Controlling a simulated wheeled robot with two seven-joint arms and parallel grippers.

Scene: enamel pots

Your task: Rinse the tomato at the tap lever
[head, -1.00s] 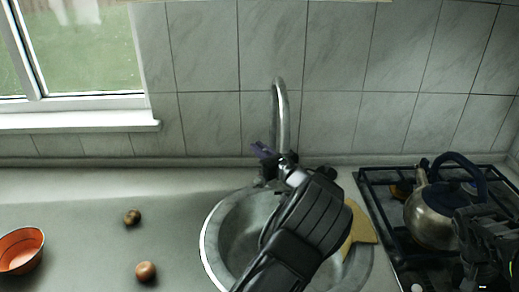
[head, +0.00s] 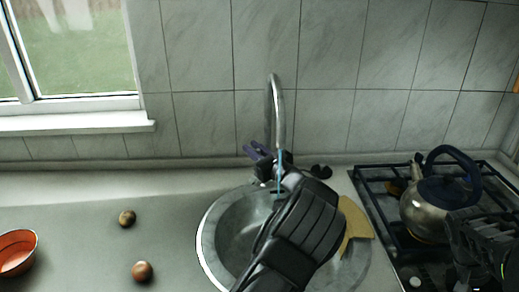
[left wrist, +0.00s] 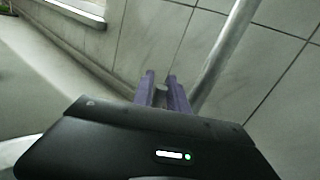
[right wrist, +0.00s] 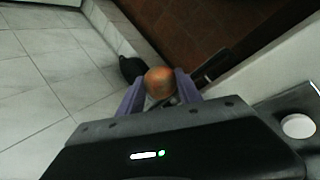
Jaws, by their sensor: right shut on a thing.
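The tap (head: 279,105) rises behind the round metal sink (head: 208,240); a thin bluish streak, like water, shows below its spout. My left gripper (head: 260,150) is at the tap's base, its fingers slightly apart. In the left wrist view its fingers (left wrist: 162,82) stand beside the tap pipe (left wrist: 225,55), with a small grey part between them that may be the lever. My right gripper (right wrist: 160,88) is shut on the reddish tomato (right wrist: 160,80), away from the sink. In the head view my right gripper shows only partly at the lower right, and the tomato is hidden.
A kettle (head: 427,208) stands on the stove at the right. A yellowish piece (head: 356,222) lies at the sink's right rim. Two small round brown items (head: 127,218) (head: 142,271) and an orange bowl (head: 14,262) are on the left counter, otherwise mostly clear.

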